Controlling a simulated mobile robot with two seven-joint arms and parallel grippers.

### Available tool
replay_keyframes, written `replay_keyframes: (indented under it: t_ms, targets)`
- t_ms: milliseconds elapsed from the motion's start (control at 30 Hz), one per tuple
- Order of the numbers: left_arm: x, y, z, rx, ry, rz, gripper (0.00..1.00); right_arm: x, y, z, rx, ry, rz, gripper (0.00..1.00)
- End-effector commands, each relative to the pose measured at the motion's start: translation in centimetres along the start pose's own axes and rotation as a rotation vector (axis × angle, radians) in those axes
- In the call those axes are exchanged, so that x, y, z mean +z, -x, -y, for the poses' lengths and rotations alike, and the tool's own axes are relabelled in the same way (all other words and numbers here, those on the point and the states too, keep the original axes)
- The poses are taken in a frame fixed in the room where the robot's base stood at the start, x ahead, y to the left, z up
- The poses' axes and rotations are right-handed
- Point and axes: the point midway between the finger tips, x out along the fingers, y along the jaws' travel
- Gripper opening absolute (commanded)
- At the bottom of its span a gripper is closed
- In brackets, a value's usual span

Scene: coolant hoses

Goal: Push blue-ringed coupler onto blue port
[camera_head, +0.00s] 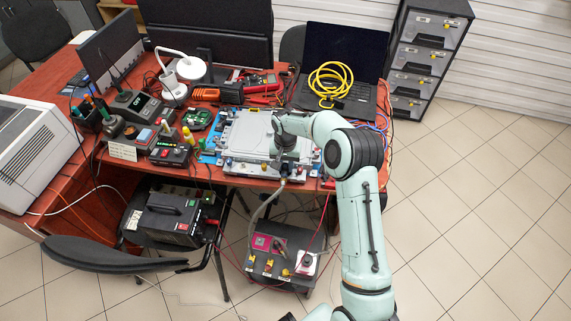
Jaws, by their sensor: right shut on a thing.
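My right arm comes in from the lower right and bends over the table. Its gripper (284,159) points down at the front edge of the grey metal plate (243,134) and is shut on the end of a grey hose. A coupler (283,180) shows small and dark just below the gripper; its ring colour is too small to tell. The hose (262,208) hangs from it over the table edge to a dark unit below. Small fittings line the plate's front edge, but I cannot make out the blue port or whether the coupler touches it. My left gripper is not in view.
The dark unit (262,268) with coloured fittings stands below the table edge. Instruments and tools crowd the table's left side. A laptop (345,50) with a coiled yellow cable (331,80) sits behind my arm. A black chair (110,256) is at front left. Floor at right is clear.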

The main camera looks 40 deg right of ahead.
Motion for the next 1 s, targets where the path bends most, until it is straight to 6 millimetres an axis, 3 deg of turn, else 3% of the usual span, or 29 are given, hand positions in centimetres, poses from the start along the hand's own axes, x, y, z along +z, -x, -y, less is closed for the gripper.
replay_keyframes:
  t_ms: [1000]
  targets:
    - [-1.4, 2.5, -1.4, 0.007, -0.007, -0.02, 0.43, -0.1, 4.7, 0.2, -0.001, 0.0, -0.001, 0.0]
